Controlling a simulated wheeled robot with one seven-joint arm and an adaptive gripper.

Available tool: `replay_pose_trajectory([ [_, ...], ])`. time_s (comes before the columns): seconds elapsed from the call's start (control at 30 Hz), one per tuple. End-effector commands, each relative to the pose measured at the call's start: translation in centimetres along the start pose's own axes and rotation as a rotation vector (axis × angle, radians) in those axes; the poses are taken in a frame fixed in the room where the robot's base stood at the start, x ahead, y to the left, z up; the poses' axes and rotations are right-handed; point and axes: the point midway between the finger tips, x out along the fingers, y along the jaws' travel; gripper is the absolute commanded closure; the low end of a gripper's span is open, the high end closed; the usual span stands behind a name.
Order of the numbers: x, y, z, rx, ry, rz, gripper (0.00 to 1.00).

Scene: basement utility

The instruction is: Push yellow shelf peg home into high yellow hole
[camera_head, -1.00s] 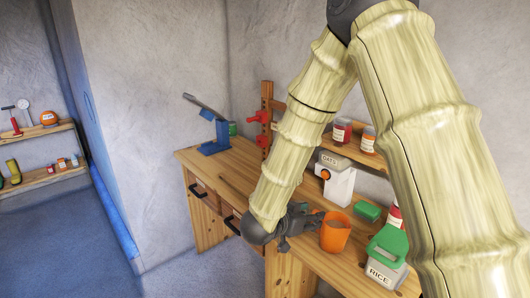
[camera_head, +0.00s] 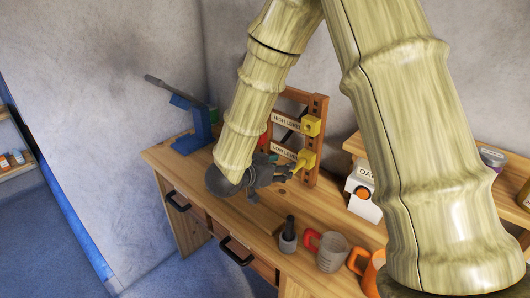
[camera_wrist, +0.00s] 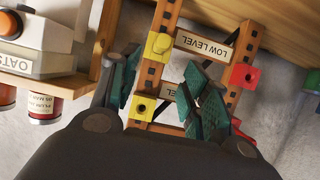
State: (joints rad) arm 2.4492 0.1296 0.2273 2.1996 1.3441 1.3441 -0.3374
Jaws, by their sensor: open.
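The wooden peg rack stands at the back of the bench. Its high yellow block (camera_head: 311,126) is beside the HIGH LEVEL label, and its low yellow block (camera_head: 306,159) is beside LOW LEVEL. In the inverted wrist view, the high yellow block (camera_wrist: 142,110) shows a dark round spot on its face. A yellow rounded piece stands out from the low yellow block (camera_wrist: 157,46); I cannot tell whether it is the peg. My gripper (camera_head: 288,170) is open in front of the rack near low-block height. In the wrist view my gripper (camera_wrist: 160,92) has its fingers apart, with nothing clearly between them.
Red blocks (camera_wrist: 244,76) sit on the rack's other post. A blue lever tool (camera_head: 190,125) stands to the left. The left front bench top is mostly clear.

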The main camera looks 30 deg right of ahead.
Motion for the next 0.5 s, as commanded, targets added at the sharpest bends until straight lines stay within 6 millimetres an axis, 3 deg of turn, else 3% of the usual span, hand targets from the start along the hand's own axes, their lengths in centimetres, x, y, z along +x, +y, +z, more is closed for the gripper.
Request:
replay_pose_trajectory([
  [0.23, 0.9, 0.6, -0.2, 0.003, 0.001, -0.002, 0.54],
  [0.5, 5.4, -0.3, 0.1, -0.005, -0.002, 0.004, 0.54],
])
